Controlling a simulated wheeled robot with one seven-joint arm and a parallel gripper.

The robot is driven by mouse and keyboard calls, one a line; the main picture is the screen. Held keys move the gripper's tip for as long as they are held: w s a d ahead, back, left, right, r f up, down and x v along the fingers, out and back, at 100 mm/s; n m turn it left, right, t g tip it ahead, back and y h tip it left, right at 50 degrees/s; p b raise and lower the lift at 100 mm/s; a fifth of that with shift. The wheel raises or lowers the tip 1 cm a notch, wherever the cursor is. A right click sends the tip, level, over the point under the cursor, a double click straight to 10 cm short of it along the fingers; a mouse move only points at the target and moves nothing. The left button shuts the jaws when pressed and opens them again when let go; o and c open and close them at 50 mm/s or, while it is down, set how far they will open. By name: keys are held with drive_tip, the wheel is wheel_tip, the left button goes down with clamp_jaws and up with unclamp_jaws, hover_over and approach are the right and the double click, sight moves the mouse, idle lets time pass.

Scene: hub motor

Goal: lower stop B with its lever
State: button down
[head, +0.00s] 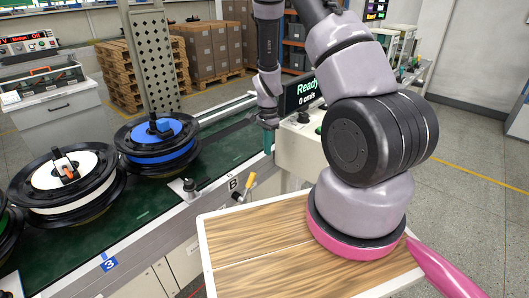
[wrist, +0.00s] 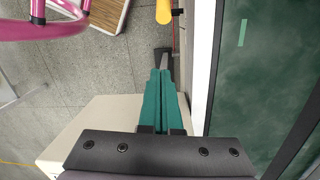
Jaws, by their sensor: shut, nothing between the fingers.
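The lever of stop B (head: 249,181) has a yellow handle and sits on the conveyor's near side, next to a white "B" label (head: 233,183). The handle tilts up and to the right in the head view. In the wrist view the yellow handle (wrist: 163,12) shows at the top edge, beyond the fingertips and apart from them. My gripper (head: 268,150) points down, beyond the lever in the head view. In the wrist view its teal fingers (wrist: 162,75) are together and empty. I cannot make out the stop's raised or lowered state.
A blue reel (head: 160,135) and a white reel (head: 65,178) stand on the green conveyor (head: 150,205) at left. A black knobbed post (head: 190,187) sits at its near edge. My wooden-topped tray (head: 255,240) is in front. A display reading "Ready" (head: 302,92) stands behind my gripper.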

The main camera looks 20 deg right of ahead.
drive_tip(key=s+a+f, duration=0.2)
drive_tip(key=a+f, duration=0.1)
drive_tip(key=f, duration=0.3)
drive_tip(key=shift+a+f, duration=0.2)
drive_tip(key=shift+a, duration=0.15)
drive_tip(key=shift+a, duration=0.1)
drive_tip(key=shift+a+r+h, duration=0.25)
drive_tip(key=shift+h, duration=0.05)
